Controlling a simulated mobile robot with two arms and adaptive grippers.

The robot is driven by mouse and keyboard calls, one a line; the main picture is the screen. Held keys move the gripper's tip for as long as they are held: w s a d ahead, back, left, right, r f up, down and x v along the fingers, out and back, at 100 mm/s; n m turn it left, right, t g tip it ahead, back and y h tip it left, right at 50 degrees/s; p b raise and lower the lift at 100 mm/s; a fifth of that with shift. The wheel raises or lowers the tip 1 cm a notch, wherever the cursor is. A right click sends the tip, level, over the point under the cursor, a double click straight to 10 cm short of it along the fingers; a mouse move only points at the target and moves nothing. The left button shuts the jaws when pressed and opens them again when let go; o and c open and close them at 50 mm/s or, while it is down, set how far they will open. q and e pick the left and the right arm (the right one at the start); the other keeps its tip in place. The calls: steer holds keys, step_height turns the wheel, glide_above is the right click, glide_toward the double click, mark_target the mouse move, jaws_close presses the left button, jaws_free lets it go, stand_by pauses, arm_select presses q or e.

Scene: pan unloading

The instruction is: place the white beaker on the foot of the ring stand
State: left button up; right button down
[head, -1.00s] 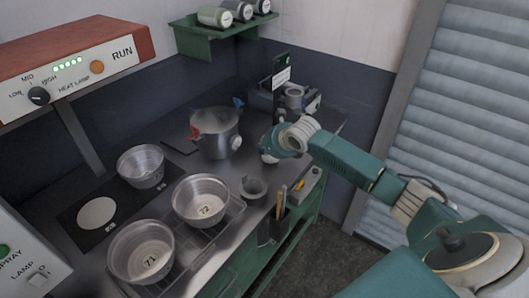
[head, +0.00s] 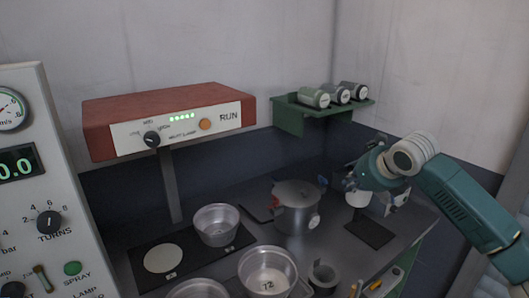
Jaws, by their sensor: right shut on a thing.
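My right gripper (head: 353,184) is at the right of the bench, its arm coming in from the right. It is shut on the white beaker (head: 357,199), which shows as a small pale shape just under the fingers. The beaker appears upright and held above a dark rectangular plate (head: 370,234) on the bench. The plate looks like the foot of the ring stand, but my gripper hides much of what stands behind it, so I cannot be sure. My left gripper is not in view.
A lidded pot (head: 297,212) stands left of the beaker. Metal pans (head: 216,226) and (head: 267,270) and a grey cup (head: 323,277) stand nearer. A heat lamp unit (head: 170,118) overhangs the left side. A green shelf (head: 290,118) holds several jars.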

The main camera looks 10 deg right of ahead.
steer(key=s+a+r+b, duration=0.2)
steer(key=s+a, duration=1.5)
steer(key=a, duration=0.3)
steer(key=shift+r+b, duration=0.35)
steer(key=shift+b, duration=0.05)
steer(key=shift+s, duration=0.1)
